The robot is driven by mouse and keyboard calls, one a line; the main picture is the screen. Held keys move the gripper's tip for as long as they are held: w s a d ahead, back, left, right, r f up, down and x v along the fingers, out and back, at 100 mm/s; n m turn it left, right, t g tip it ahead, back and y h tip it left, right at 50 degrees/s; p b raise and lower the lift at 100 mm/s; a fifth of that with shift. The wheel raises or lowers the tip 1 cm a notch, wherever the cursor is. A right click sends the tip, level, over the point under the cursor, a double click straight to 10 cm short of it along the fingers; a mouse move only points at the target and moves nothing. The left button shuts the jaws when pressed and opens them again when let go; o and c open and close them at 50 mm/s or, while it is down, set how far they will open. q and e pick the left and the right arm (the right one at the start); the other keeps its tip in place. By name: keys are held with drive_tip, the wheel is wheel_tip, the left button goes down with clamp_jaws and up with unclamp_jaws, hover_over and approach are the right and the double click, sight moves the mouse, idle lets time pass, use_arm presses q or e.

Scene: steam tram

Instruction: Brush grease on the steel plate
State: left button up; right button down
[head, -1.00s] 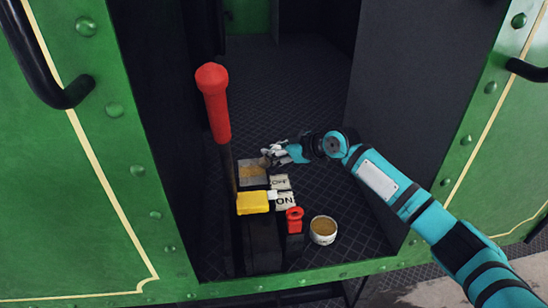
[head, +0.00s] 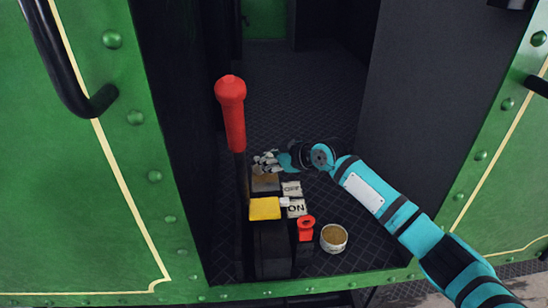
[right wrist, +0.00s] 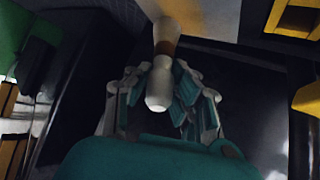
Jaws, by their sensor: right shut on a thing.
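The steel plate (head: 266,184) lies on the block beside the lever in the doorway, just behind the yellow part. It looks grey-brown in the head view. My right gripper (head: 266,162) is at the plate's far edge. It is shut on a brush (right wrist: 160,84), whose pale handle sits between the fingers in the right wrist view. The brush's far end reaches toward a yellowish-grey surface at the top of that view; contact is unclear. A white tin of brown grease (head: 334,238) stands open on the floor, right of the block. My left gripper is out of view.
A tall lever with a red handle (head: 231,105) stands left of the plate. A yellow part (head: 265,209), white lettered labels (head: 297,207) and a red part (head: 306,229) are close by. Dark cab walls flank the doorway; the patterned floor behind is clear.

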drive_tip(key=shift+a+f, duration=0.1)
drive_tip(key=shift+a, duration=1)
wheel_tip(320, 180, up, 6)
drive_tip(key=p, duration=0.4)
drive_tip(key=shift+p, duration=0.4)
wheel_tip(320, 180, up, 3)
drive_tip(key=shift+r+p, duration=0.1)
drive_tip(key=shift+p, duration=1.1)
